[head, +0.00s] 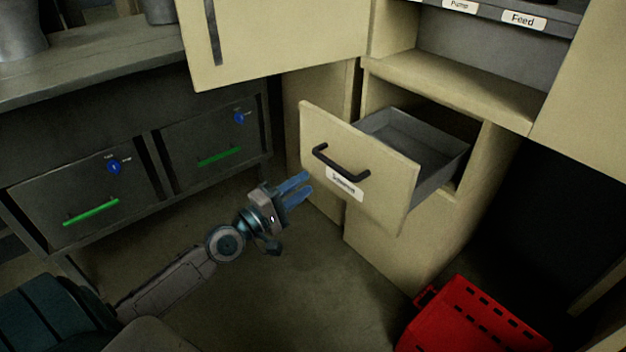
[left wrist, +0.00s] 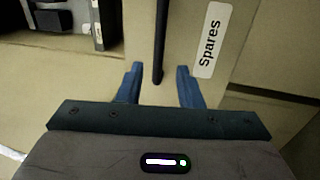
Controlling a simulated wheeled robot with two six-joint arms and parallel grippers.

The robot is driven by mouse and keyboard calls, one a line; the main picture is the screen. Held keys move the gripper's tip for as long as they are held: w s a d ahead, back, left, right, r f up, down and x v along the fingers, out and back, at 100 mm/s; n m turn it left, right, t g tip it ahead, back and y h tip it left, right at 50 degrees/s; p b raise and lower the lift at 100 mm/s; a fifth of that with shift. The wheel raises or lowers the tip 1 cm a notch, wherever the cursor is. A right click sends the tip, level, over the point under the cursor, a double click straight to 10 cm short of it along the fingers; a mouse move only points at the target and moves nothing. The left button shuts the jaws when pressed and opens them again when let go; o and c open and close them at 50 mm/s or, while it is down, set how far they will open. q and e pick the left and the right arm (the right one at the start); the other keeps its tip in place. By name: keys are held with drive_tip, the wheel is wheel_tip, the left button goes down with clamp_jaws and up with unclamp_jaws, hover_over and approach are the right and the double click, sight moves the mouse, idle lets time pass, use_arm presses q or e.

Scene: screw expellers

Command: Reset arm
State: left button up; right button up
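My left gripper (head: 300,188) is in the middle of the head view, its blue fingers pointing toward the front of a pulled-out cream drawer (head: 395,190). The fingers are apart and nothing is between them in the head view. In the left wrist view my left gripper (left wrist: 160,88) also shows open, with the drawer's dark handle (left wrist: 161,40) ahead of and between the fingertips. The handle (head: 341,163) appears clear of the fingers in the head view. The drawer's grey tray looks empty. My right gripper is not in view.
A cream cabinet door (head: 280,40) hangs open above. A red crate (head: 470,320) stands on the floor at lower right. Dark drawers with green handles (head: 92,211) are under the bench (head: 100,62) at left. The floor between is clear.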

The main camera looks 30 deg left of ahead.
use_arm(q)
drive_tip(key=shift+s+a+f, duration=0.1)
drive_tip(key=shift+s+a, duration=0.05)
drive_tip(key=shift+s, duration=0.35)
